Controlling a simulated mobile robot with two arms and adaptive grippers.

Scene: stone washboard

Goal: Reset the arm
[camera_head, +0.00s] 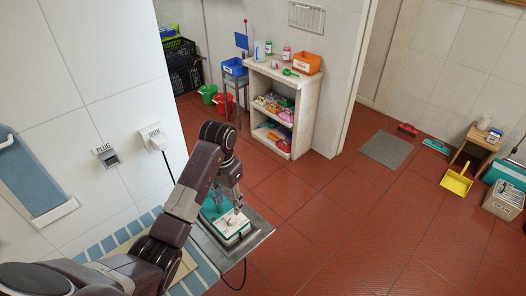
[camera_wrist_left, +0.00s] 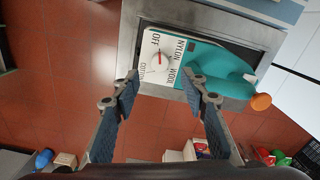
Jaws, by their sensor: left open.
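My left arm comes in from the lower left, and my left gripper (camera_head: 231,190) hangs above a teal and white appliance (camera_head: 232,228) on a grey metal tray (camera_head: 258,232). In the left wrist view my left gripper (camera_wrist_left: 163,88) is open and empty, its two fingers apart. Beyond the fingertips is the appliance's white dial panel (camera_wrist_left: 153,45), marked OFF, NYLON, WOOL and COTTON, with a red pointer. The teal body (camera_wrist_left: 215,68) and an orange knob (camera_wrist_left: 261,102) lie to its right. Contact between fingers and panel cannot be told. My right gripper is not in view.
A plug (camera_head: 153,137) and a socket labelled PLUG (camera_head: 108,156) are on the left wall, with a black cord. A loaded shelf (camera_head: 285,105) stands at the back. A stool (camera_head: 474,150) and yellow dustpan (camera_head: 456,181) are at right. The middle floor is clear.

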